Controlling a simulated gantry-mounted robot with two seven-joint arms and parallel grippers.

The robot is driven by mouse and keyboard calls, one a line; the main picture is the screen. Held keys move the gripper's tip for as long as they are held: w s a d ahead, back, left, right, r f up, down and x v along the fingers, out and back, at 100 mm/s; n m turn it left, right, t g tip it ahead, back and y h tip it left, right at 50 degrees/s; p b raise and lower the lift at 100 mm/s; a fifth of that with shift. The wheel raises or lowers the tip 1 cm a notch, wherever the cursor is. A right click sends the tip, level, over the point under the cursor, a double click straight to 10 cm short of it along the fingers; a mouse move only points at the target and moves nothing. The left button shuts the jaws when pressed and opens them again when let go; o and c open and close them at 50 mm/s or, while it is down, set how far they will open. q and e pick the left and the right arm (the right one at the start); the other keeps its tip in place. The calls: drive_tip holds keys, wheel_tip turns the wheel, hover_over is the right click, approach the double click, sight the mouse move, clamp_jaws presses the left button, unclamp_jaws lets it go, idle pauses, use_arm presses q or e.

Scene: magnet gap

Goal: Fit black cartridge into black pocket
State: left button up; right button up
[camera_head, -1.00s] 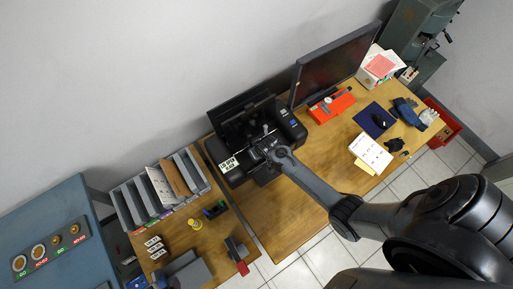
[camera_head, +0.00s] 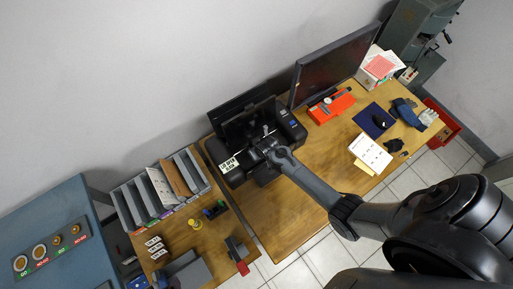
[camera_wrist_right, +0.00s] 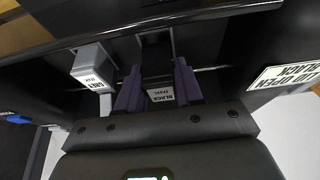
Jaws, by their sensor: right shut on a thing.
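My right gripper (camera_wrist_right: 158,82) has its two purple fingers shut on the black cartridge (camera_wrist_right: 161,95), whose white label reads BLACK. In the head view my right gripper (camera_head: 268,148) is over the open black printer (camera_head: 291,125). In the wrist view a dark slot (camera_wrist_right: 156,48) lies directly beyond the cartridge, apparently the black pocket. Its inside is too dark to tell how deep the cartridge sits. My left gripper is not in view.
A grey-labelled cartridge (camera_wrist_right: 93,66) stands just left of my fingers. A LID OPEN BLACK label (camera_wrist_right: 287,74) is at the right. A monitor (camera_head: 335,65) stands right of the printer, and grey bins (camera_head: 160,188) stand left.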

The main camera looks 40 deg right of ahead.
drive_tip(key=shift+p, duration=0.4)
idle(0.7)
drive_tip(key=shift+f+b, duration=0.75)
drive_tip(key=shift+f, duration=0.3)
drive_tip(key=o, duration=1.2)
drive_tip(key=shift+r, duration=0.1)
drive_tip(key=shift+s+r, duration=0.2)
drive_tip(key=shift+r, duration=0.4)
drive_tip(key=p+v, duration=0.1)
drive_tip(key=v, duration=0.8)
drive_tip(key=shift+s+r, duration=0.15)
